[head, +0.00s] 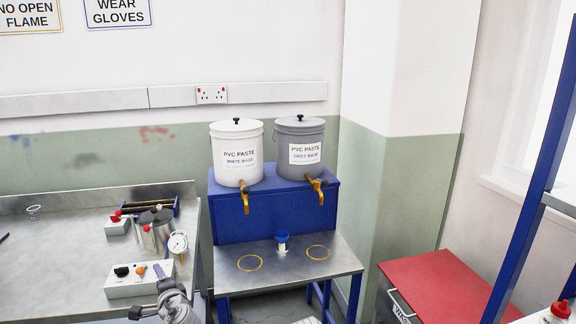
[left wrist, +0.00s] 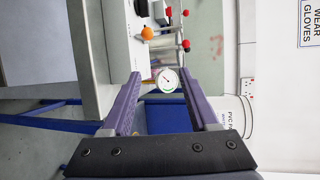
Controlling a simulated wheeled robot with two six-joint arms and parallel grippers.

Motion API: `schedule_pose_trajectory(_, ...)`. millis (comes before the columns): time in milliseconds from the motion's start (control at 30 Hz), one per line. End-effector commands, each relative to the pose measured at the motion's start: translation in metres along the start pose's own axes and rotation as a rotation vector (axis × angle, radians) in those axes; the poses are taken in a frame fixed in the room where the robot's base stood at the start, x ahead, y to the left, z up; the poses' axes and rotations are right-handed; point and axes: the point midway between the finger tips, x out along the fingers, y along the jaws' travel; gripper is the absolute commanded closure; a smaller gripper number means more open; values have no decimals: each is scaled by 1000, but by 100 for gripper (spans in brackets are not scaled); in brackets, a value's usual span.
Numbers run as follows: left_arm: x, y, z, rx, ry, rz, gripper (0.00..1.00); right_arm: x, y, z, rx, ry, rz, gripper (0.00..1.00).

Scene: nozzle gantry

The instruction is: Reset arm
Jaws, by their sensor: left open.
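My left gripper (left wrist: 159,75) is open and empty in the left wrist view, its two purple fingers apart. A round dial gauge (left wrist: 168,81) appears beyond and between the fingers. In the head view the grey end of my left arm (head: 176,304) reaches in at the bottom, in front of the workbench (head: 60,270). There the gauge (head: 178,242) is next to a metal pot (head: 155,230). My right gripper is not in view.
A control box (head: 138,285) with knobs is close to my left arm. A white tub (head: 237,150) and grey tub (head: 300,147) with taps stand above a metal stand (head: 335,262) bearing a small cup (head: 282,241). A red-lidded bin (head: 440,285) is at right.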

Motion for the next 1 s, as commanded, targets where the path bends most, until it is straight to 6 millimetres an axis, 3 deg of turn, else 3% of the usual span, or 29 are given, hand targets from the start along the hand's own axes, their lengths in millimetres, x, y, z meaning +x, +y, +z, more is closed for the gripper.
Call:
schedule_pose_trajectory(167, -39, 31, -30, -260, -63, 248, 40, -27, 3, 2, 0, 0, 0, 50)
schedule_pose_trajectory(267, -85, 66, -58, -416, -128, 483, 40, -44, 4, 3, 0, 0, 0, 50)
schedule_pose_trajectory(400, -165, 112, -93, -533, -234, 810, 40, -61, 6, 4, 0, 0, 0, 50)
schedule_pose_trajectory(600, -260, 141, -117, -542, -357, 1126, 40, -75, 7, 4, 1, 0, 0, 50)
schedule_pose_trajectory(700, -288, 147, -121, -527, -395, 1211, 40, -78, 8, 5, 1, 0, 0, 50)
schedule_pose_trajectory(800, -302, 149, -123, -517, -414, 1255, 40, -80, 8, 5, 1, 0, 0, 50)
schedule_pose_trajectory(1000, -306, 151, -122, -513, -422, 1268, 40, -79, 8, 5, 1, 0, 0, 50)
